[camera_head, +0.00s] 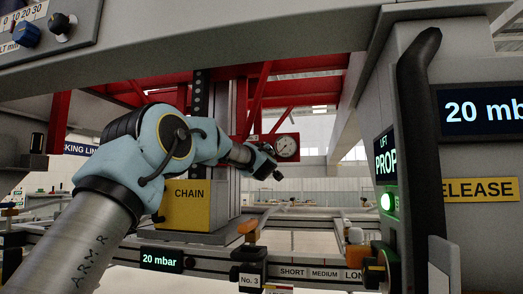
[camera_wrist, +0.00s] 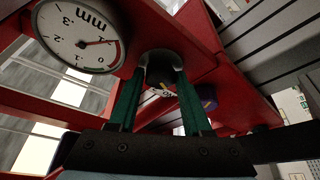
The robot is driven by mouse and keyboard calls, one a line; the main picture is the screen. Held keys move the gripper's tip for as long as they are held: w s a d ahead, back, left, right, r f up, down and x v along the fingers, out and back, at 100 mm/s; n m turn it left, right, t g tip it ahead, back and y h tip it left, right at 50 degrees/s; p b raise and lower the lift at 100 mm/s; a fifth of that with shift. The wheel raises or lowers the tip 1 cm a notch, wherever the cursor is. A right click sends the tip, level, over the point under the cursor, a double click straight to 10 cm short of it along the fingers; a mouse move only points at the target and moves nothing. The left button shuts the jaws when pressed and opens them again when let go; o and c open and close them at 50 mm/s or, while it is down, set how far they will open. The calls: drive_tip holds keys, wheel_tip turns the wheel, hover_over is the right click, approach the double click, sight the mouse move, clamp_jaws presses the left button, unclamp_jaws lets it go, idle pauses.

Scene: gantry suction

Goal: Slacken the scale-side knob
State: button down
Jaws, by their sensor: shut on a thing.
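A dark round knob (camera_wrist: 163,62) sits under the red beam beside a dial gauge in the wrist view. My gripper (camera_wrist: 163,72) has its two green fingers on either side of this knob and is shut on it. A small white tag with a pointer mark (camera_wrist: 163,92) shows between the fingers. In the head view my gripper (camera_head: 272,165) is at the red mount just left of and below the dial gauge (camera_head: 287,147), and the knob is hidden there. I cannot tell from a label whether this knob is the scale-side one.
The gauge face marked mm (camera_wrist: 80,37) is close left of my fingers. A purple-blue round part (camera_wrist: 207,97) is just right of them. Red beams (camera_wrist: 225,75) surround the gripper closely. A yellow CHAIN box (camera_head: 186,204) is below my arm. A blue knob (camera_head: 26,35) is on the upper-left panel.

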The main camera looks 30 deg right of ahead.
drive_tip(key=shift+n, duration=0.6)
drive_tip(key=shift+c, duration=1.7)
unclamp_jaws()
drive_tip(key=shift+s, duration=0.1)
drive_tip(key=b+v, duration=0.6)
drive_tip(key=v, duration=0.4)
drive_tip(key=shift+s, duration=0.35)
drive_tip(key=shift+a, duration=0.1)
